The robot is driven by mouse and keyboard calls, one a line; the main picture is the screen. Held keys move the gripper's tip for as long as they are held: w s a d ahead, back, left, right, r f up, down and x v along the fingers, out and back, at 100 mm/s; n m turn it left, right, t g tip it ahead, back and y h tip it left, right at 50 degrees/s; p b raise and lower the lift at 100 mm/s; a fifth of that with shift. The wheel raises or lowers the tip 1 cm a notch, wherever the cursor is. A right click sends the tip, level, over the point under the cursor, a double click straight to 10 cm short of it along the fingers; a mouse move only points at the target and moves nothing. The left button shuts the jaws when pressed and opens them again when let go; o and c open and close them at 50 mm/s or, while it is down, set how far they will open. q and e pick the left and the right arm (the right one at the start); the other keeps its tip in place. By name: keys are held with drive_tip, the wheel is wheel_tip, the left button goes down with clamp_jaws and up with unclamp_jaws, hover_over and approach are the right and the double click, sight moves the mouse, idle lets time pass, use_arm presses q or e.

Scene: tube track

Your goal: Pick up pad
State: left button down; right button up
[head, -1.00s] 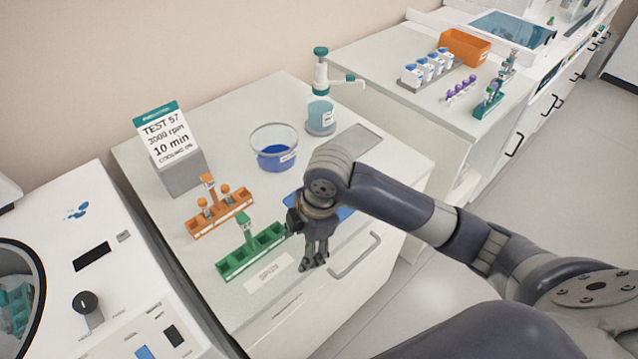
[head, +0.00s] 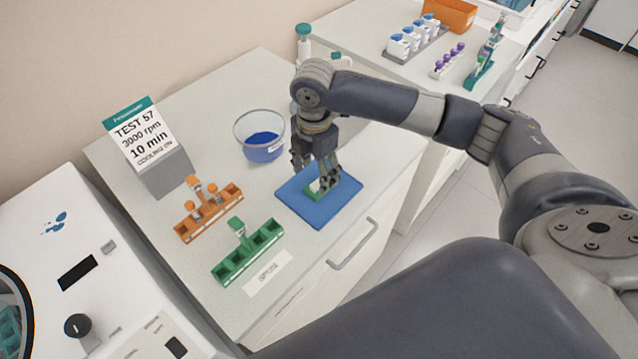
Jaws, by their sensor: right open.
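I cannot tell whether the fingertips touch the pad. My left gripper is not in view.
A glass bowl with blue liquid (head: 262,146) stands behind the mat. A green rack (head: 250,255) and an orange rack (head: 208,217) stand to the left. A sign (head: 143,133) is at the back left. A drawer handle (head: 354,245) projects below the front edge.

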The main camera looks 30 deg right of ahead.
sight(315, 185)
drive_tip(key=f+p, duration=0.1)
drive_tip(key=f, duration=0.3)
drive_tip(key=shift+s+f+p, duration=0.2)
drive_tip(key=shift+p, duration=0.2)
drive_tip(key=shift+f, duration=0.3)
drive_tip(key=shift+w+f, duration=0.1)
drive_tip(key=shift+f, duration=0.05)
drive_tip(key=shift+c, duration=0.6)
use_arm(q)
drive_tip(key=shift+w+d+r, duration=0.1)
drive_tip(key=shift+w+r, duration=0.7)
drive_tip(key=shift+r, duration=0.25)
use_arm(e)
drive_tip(key=c, duration=0.8)
